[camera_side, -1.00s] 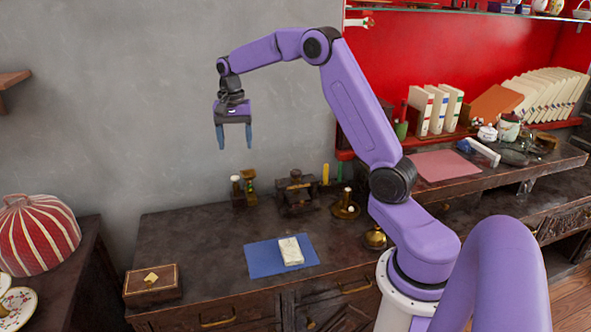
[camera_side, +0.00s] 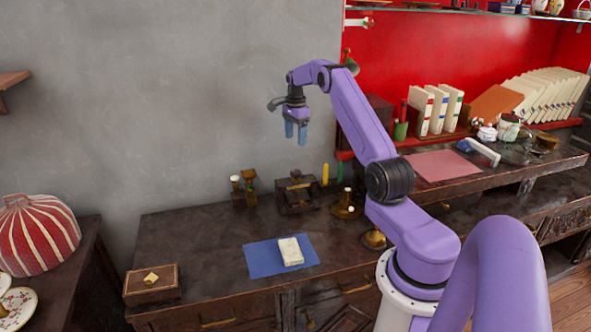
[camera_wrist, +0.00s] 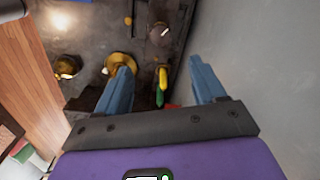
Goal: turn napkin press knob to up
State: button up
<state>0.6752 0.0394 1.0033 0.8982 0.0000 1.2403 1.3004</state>
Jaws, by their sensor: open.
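The dark press-like device (camera_side: 297,190), which looks like the napkin press, stands at the back of the dark wooden cabinet top. The knob's setting is too small to read. In the wrist view a dark block with a round top (camera_wrist: 158,33) at the upper middle seems to be the same device. My gripper (camera_side: 296,134) hangs well above the press, near the wall, fingers pointing down. In the wrist view my gripper (camera_wrist: 160,68) has its blue fingers wide apart with nothing between them in its grasp.
A brass holder with a white tip (camera_side: 345,205) stands right of the press, with yellow (camera_side: 325,174) and green upright pieces behind. A wood-and-brass stand (camera_side: 244,188) is to its left. A white block (camera_side: 290,251) lies on a blue mat (camera_side: 258,263). A small box (camera_side: 152,287) sits front left.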

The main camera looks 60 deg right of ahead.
aim_at(296, 172)
notch_tip(296, 172, down, 14)
jog(key=shift+r, duration=0.1)
dwell(0.4)
jog(key=c, duration=1.1)
